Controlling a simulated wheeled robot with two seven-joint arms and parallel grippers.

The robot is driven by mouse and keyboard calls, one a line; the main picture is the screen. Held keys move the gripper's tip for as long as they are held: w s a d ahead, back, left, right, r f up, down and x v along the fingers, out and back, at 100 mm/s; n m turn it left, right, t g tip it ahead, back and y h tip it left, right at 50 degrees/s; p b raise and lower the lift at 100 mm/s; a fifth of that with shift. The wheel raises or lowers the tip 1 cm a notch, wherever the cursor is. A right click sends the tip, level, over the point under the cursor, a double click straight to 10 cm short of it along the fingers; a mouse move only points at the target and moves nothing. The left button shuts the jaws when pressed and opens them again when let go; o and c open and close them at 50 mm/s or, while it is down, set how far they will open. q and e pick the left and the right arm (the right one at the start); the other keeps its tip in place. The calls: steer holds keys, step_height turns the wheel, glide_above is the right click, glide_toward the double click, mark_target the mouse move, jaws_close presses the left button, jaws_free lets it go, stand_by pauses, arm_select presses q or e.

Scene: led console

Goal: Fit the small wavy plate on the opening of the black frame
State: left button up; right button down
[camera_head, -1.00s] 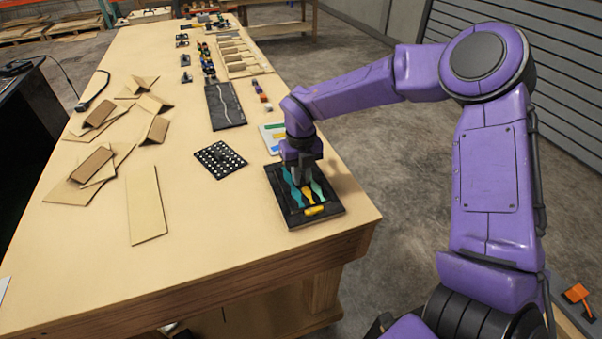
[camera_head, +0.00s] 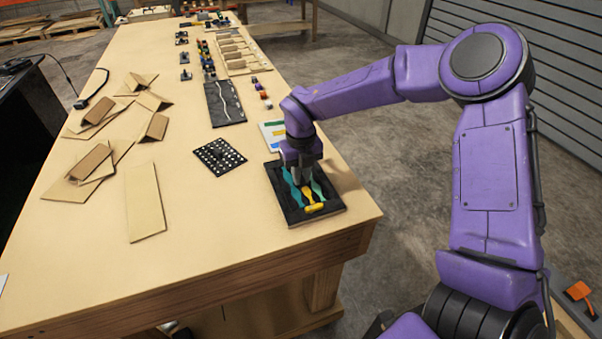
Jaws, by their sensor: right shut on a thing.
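The black frame (camera_head: 327,214) lies flat on the wooden table near its right edge. Green and teal wavy strips (camera_head: 291,188) lie in it, with a yellow wavy piece (camera_head: 314,208) between them near the front. My right gripper (camera_head: 304,181) reaches down over the middle of the frame. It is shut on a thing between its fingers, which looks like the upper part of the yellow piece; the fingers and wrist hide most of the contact. I cannot tell whether the held piece sits flush. My left gripper is not in view.
A black plate with white dots (camera_head: 220,157) lies left of the frame. A white card with coloured bars (camera_head: 272,135) lies behind it, and a black panel with a wavy line (camera_head: 225,104) lies farther back. Cardboard pieces (camera_head: 145,202) cover the left side. The table's front middle is clear.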

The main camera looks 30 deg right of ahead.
steer(key=c, duration=1)
jaws_free()
steer(key=shift+r, duration=0.15)
step_height(320, 180, up, 10)
steer(key=shift+r+b, duration=0.15)
steer(key=shift+b, duration=0.9)
step_height(320, 180, down, 10)
steer(key=shift+f+p, duration=0.25)
steer(key=shift+p, duration=0.9)
steer(key=shift+r, duration=0.25)
